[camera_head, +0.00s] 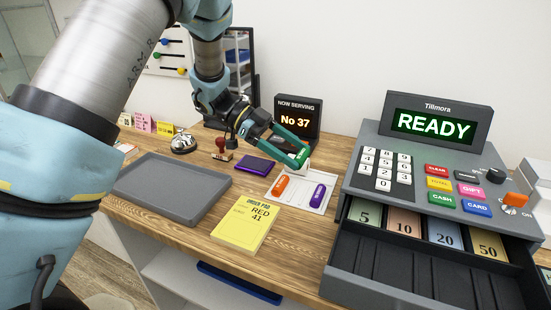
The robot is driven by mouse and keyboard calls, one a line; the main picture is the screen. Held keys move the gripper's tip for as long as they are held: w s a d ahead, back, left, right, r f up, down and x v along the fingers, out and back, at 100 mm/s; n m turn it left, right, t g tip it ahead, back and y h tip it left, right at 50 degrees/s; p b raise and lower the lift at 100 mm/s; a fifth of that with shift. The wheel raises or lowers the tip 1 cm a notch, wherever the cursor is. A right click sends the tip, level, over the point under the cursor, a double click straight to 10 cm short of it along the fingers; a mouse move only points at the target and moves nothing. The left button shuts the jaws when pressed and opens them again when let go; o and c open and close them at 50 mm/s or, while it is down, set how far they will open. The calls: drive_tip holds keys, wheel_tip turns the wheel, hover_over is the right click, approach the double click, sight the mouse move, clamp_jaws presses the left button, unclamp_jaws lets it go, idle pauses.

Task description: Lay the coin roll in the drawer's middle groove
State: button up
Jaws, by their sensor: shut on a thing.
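My gripper (302,154) has teal fingers and is shut on a small green roll (303,153), held above the far part of a white tray (300,204). The fingers hide part of the roll. An orange roll (281,186) and a purple roll (317,195) lie on the tray, apart from each other. The grey cash register's drawer (352,279) is pulled open at the right. Its dark front part has several long grooves (428,272) that look empty. Behind them are note slots marked 5, 10, 20 and 50.
A yellow order pad (244,222) lies in front of the white tray. A grey tray (172,190), a bell (183,143), a red stamp (221,147) and a purple pad (255,164) stand left. A "Now Serving" sign (298,118) is behind my gripper. The register's keypad (384,170) rises behind the drawer.

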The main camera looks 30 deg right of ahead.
wheel_tip(320, 180, up, 7)
drive_tip(key=p, duration=0.4)
drive_tip(key=w+a+f+n+t+h+b, duration=0.1)
drive_tip(key=w+a+f+n+t+h, duration=0.15)
drive_tip(key=w+n+t, duration=0.45)
drive_tip(key=w+a+f+n+t+h+b, duration=0.1)
drive_tip(key=w+a+n+t, duration=0.25)
drive_tip(key=w, duration=0.75)
drive_tip(key=w+a+f+n+t+h+b, duration=0.15)
drive_tip(key=w+a+n+t, duration=0.3)
drive_tip(key=w, duration=0.55)
drive_tip(key=w+a+f+n+t+y, duration=0.2)
drive_tip(key=w+a+n+t, duration=0.15)
drive_tip(key=a, duration=0.35)
drive_tip(key=w+a+f+n+t+y, duration=0.1)
drive_tip(key=w+a+n+t+y, duration=0.2)
drive_tip(key=a, duration=0.4)
drive_tip(key=a+f+n+t+y, duration=0.1)
drive_tip(key=a+f+n+y, duration=0.1)
drive_tip(key=a, duration=0.8)
drive_tip(key=w+a+f+n+t+y, duration=0.1)
drive_tip(key=a+n+y, duration=0.4)
drive_tip(key=a, duration=0.5)
drive_tip(key=shift+w+f+n+b, duration=0.3)
drive_tip(key=shift+f+n, duration=0.15)
drive_tip(key=shift+d, duration=0.1)
